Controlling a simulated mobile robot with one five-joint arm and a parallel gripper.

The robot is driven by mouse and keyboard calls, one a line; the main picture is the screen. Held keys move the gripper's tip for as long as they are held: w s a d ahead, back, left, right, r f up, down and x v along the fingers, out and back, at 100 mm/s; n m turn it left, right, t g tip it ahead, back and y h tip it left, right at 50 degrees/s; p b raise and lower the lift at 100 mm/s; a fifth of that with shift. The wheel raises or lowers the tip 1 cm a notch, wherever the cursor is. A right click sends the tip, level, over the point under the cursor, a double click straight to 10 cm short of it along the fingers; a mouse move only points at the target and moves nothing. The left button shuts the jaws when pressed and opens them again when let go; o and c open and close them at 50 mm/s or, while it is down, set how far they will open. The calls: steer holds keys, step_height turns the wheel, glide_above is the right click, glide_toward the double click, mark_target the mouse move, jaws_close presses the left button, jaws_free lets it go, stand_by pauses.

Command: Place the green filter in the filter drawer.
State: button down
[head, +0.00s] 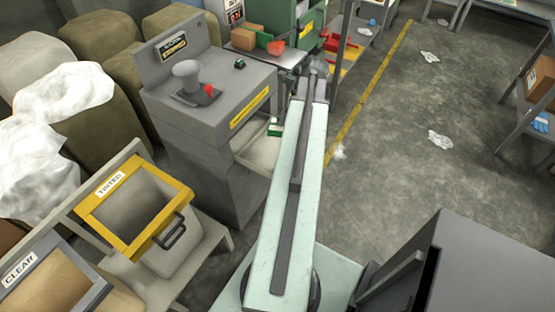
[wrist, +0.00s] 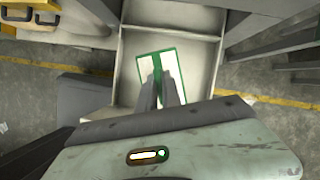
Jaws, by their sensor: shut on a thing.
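The green filter (wrist: 146,70) is a flat piece with a green frame and white panels. My gripper (wrist: 161,84) is shut on it, with both fingers at its middle and covering part of it. In the wrist view the filter appears over the pale, open filter drawer (wrist: 202,68). I cannot tell whether it touches the drawer floor. In the head view the filter (head: 275,127) shows as a small green and white piece by the right end of the drawer (head: 256,153), which is pulled out of the grey machine. My arm hides the gripper there.
The grey machine (head: 205,90) has a cup-like part and a red knob on top. A yellow-framed TINTED bin (head: 133,205) and a CLEAR bin (head: 50,280) stand at the lower left. Open floor (head: 400,130) lies right of the yellow line.

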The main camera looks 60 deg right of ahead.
steer(key=shift+w+a+f, duration=0.35)
steer(key=shift+w+f, duration=0.45)
steer(key=shift+w, duration=0.05)
step_height(320, 180, down, 10)
steer(key=b, duration=1)
steer(key=shift+f+b, duration=0.15)
steer(key=shift+b, duration=0.2)
steer(key=c, duration=1.5)
jaws_free()
steer(key=shift+r+p, duration=0.4)
steer(key=p+v, duration=1)
steer(key=v, duration=0.1)
steer(key=shift+r+p, duration=0.25)
steer(key=shift+p, duration=0.1)
steer(key=shift+s+d+r, duration=0.15)
steer(key=shift+s, duration=0.1)
